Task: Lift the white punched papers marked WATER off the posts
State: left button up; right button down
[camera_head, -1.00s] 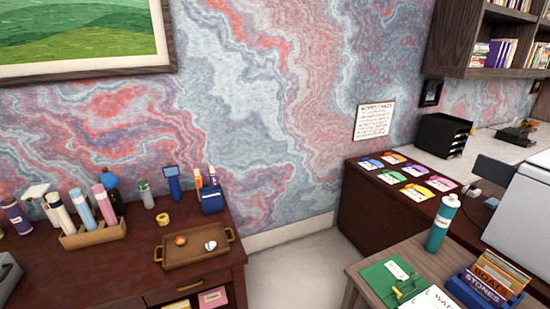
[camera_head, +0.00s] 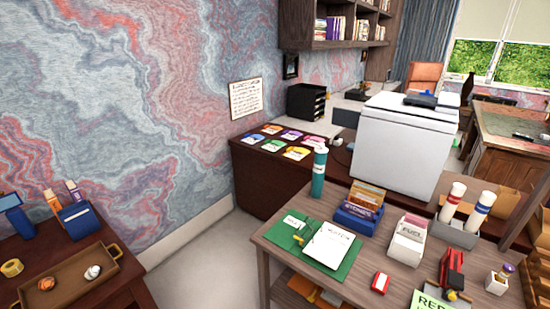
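The white punched papers (camera_head: 328,247), with dark lettering too small to read surely, lie on the right part of an open green folder (camera_head: 283,240). The folder lies flat near the front left of the grey wooden table. Small posts or a clasp (camera_head: 300,238) show near the papers' left edge; I cannot tell how the papers sit on them. A small white tag (camera_head: 293,221) lies on the folder's left part. Neither of my grippers is in view.
A teal bottle (camera_head: 319,172) and a blue card box (camera_head: 358,218) stand behind the folder. A white box (camera_head: 408,240), a red stapler-like tool (camera_head: 452,270) and a small red block (camera_head: 380,283) are to the right. A brown tray (camera_head: 70,283) lies on the left desk.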

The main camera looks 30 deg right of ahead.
aim_at(330, 246)
jog(key=z, duration=1.55)
